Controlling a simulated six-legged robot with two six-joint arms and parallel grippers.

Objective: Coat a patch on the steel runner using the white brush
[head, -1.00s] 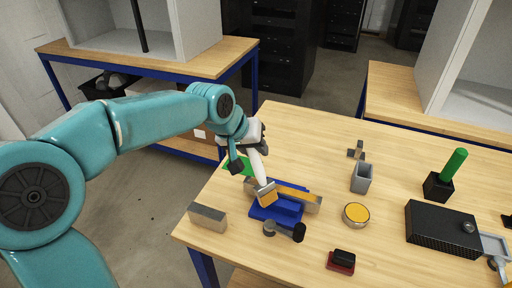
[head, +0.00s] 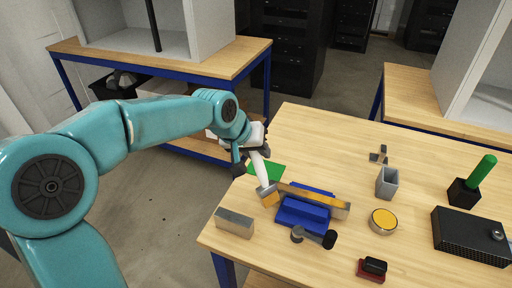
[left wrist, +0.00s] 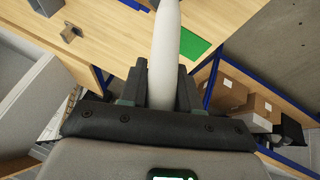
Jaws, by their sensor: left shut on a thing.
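My left gripper (head: 255,150) is shut on the white handle of the brush (head: 262,172). The handle also runs up between the fingers in the left wrist view (left wrist: 167,40). The brush slants down, its metal ferrule and yellow-orange tip lowest, beside the left end of the steel runner (head: 345,211). I cannot tell whether the tip touches anything. The runner is a grey bar lying along the blue fixture (head: 303,214), with a yellow-orange coat along much of its visible length. My right gripper is not in view.
A round tin with yellow content (head: 383,221) stands right of the runner. Near the fixture are a grey block (head: 234,222), a dark-headed tool (head: 328,239) and a green sheet (head: 272,170). A grey open holder (head: 387,183) and a black box (head: 470,236) stand farther right.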

